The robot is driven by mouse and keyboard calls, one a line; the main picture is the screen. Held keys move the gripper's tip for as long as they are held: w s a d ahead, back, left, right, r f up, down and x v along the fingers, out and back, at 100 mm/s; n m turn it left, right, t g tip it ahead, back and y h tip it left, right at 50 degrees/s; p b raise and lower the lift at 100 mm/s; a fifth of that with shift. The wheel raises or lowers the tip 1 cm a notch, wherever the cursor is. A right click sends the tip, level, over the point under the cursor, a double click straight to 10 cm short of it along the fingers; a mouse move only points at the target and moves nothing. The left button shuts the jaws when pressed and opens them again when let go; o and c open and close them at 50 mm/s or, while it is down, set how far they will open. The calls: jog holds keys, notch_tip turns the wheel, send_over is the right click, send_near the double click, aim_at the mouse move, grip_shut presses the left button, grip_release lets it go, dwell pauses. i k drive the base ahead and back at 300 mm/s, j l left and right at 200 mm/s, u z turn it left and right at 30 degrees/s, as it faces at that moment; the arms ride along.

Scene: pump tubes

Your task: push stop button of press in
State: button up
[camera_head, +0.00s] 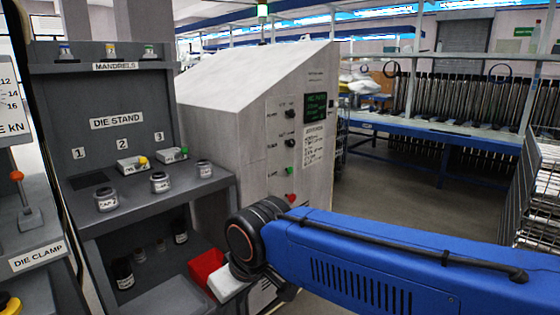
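The press is only partly in view at the left edge, with a force scale (14,98) marked kN and a DIE CLAMP label (38,256). A lever with an orange-red knob (17,176) stands above that label. A yellow and dark round part (9,303) is cut off at the bottom left corner; I cannot tell if it is the stop button. My blue arm reaches in from the lower right to a black joint near the picture's middle. My gripper is not visible, so its state does not show.
The die stand (118,120) holds several small jars and trays. A grey cabinet (255,110) has a screen, knobs, a green button (289,170) and a red button (291,197). A red bin (204,267) sits low beside my arm. Open floor (400,185) lies behind my arm.

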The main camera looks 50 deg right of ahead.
aim_at(292, 198)
jog(key=z, duration=1.3)
